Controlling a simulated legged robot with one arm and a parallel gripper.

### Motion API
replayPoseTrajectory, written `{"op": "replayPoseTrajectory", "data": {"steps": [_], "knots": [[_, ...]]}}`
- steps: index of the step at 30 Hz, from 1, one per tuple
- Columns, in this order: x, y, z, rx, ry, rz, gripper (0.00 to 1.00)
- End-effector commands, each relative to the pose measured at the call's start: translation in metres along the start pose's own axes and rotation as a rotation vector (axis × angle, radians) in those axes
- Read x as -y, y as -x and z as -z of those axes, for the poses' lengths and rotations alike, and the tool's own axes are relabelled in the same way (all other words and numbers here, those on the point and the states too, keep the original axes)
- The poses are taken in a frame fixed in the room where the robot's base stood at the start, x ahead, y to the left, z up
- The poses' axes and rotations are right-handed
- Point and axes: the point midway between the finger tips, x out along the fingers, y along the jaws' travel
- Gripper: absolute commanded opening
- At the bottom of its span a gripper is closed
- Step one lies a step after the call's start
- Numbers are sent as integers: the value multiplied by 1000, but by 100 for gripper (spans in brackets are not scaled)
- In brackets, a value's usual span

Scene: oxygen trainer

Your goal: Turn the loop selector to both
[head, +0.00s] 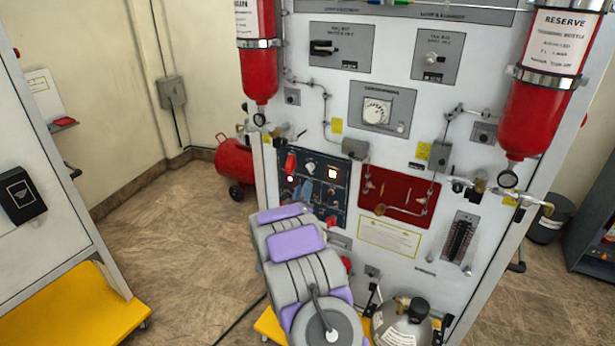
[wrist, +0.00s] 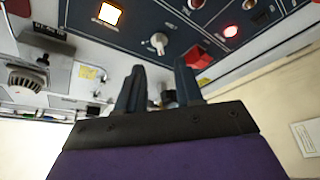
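A dark blue panel (head: 340,197) with knobs, lights and a red guard (head: 291,163) is left of centre on the white trainer board. A small pale knob (head: 310,167) sits near its top edge. A pale knob also shows in the wrist view (wrist: 158,42), between a lit amber square and a red light, just beyond my fingertips. The labels are too small to read, so I cannot tell which knob is the loop selector. My gripper (wrist: 162,72) is open, with a gap between its dark fingers and apparently nothing held. In the head view my arm hides it.
Red cylinders hang at the board's left (head: 260,60) and right (head: 543,110). Pipes, a gauge dial (head: 377,111) and a red recessed panel (head: 398,195) are on the board. A grey tank (head: 402,326) stands below. The floor to the left (head: 180,250) is clear.

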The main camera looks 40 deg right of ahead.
Motion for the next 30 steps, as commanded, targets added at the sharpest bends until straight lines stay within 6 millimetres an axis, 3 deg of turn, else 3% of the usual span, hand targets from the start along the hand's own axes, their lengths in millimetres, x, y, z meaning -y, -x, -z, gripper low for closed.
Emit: {"op": "replayPoseTrajectory", "data": {"steps": [9, 15, 30], "knots": [[1, -50, -2, 0, 0, 0, 36], [3, -69, -2, 2, 1, 4, 36], [1, -79, 0, 1, 1, 3, 34]]}}
